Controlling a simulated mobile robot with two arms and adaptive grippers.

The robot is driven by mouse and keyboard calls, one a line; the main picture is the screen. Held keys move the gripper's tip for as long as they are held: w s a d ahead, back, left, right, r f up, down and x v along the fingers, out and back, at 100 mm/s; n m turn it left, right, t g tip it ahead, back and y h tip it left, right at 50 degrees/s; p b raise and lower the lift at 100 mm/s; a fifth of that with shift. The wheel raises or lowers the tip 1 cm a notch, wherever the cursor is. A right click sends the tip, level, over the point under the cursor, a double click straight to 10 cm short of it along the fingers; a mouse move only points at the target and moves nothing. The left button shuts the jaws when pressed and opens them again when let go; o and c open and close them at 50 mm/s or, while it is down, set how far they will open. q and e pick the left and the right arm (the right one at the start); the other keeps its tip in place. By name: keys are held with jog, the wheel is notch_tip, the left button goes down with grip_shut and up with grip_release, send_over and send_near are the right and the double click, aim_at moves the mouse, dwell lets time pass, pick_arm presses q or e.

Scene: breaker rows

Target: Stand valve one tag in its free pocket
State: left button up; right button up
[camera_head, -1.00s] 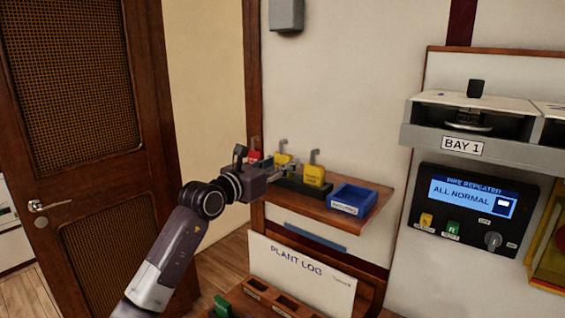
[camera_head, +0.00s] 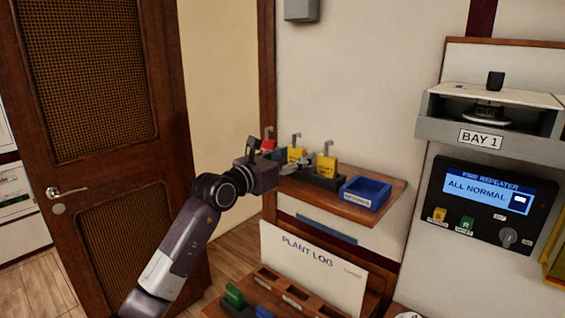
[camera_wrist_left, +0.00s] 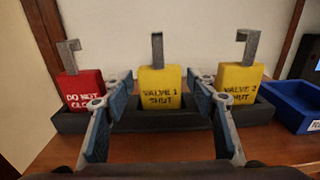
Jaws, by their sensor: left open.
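The valve one tag (camera_wrist_left: 159,88) is a yellow block marked VALVE 1 SHUT with a grey hook on top. It stands upright in a black holder (camera_wrist_left: 73,123), between a red tag (camera_wrist_left: 82,88) and the yellow valve two tag (camera_wrist_left: 239,82). It also shows in the head view (camera_head: 296,154). My left gripper (camera_wrist_left: 160,93) is open and empty, its fingers spread to either side of the valve one tag in the wrist view. I cannot tell whether they touch it. A lower wooden rack (camera_head: 295,292) has several pockets; some look empty.
The holder stands on a wooden wall shelf (camera_head: 383,203) beside a blue tray (camera_head: 365,190). A green tag (camera_head: 234,296) and a blue piece (camera_head: 263,311) stand in the lower rack before a PLANT LOG board (camera_head: 313,265). A fire repeater panel (camera_head: 480,205) is at right.

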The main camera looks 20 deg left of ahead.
pick_arm(q)
jog(key=b+v, duration=0.4)
jog(key=v, duration=0.7)
jog(key=shift+s+a, duration=0.15)
jog(key=shift+s, duration=0.25)
